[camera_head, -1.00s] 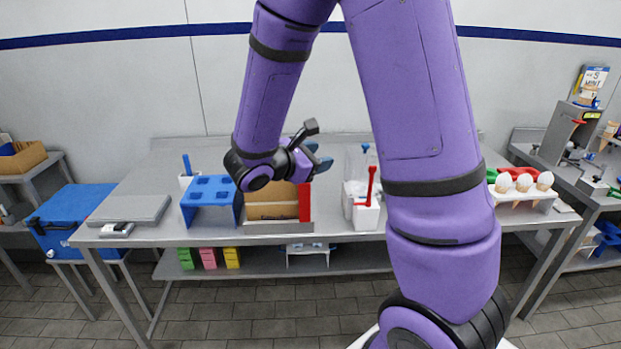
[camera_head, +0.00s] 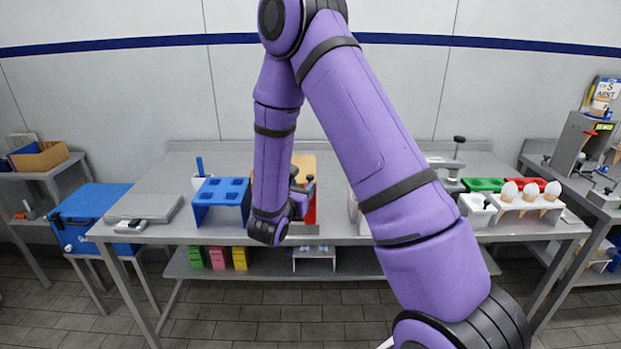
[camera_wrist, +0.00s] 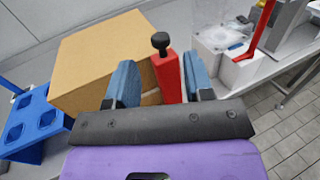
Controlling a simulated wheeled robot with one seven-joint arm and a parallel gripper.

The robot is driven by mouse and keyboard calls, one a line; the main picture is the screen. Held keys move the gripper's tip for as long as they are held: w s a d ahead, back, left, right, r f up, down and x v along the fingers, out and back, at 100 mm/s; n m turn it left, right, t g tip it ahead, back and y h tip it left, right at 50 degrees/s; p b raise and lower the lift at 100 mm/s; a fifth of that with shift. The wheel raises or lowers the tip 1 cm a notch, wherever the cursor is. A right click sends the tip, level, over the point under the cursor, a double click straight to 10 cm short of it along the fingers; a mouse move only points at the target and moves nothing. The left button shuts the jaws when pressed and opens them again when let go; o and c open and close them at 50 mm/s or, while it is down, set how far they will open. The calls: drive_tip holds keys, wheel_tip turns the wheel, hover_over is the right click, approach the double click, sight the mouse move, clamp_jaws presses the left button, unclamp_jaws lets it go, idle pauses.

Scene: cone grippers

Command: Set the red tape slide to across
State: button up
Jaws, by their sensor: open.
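The red tape slide (camera_wrist: 168,78) is an upright red piece with a black knob (camera_wrist: 160,42) at its top. It stands beside a tan cardboard box (camera_wrist: 100,55). My gripper (camera_wrist: 160,63) is open, with one blue finger on each side of the red piece in the wrist view. Gaps show between the red piece and both fingers, so it is not clasped. In the head view the red piece (camera_head: 311,207) shows just right of my wrist, and my arm hides much of the box.
A blue stand with holes (camera_head: 221,197) is left of the box. A white container with a red handle (camera_wrist: 228,55) is to its right. A grey flat unit (camera_head: 146,207) lies at the table's left. A cone holder (camera_head: 523,208) stands at the right.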

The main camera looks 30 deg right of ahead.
sight(308, 179)
drive_tip(key=x, duration=0.6)
drive_tip(key=shift+w+d, duration=0.2)
drive_tip(key=shift+d, duration=0.15)
drive_tip(key=shift+c, duration=0.5)
clamp_jaws()
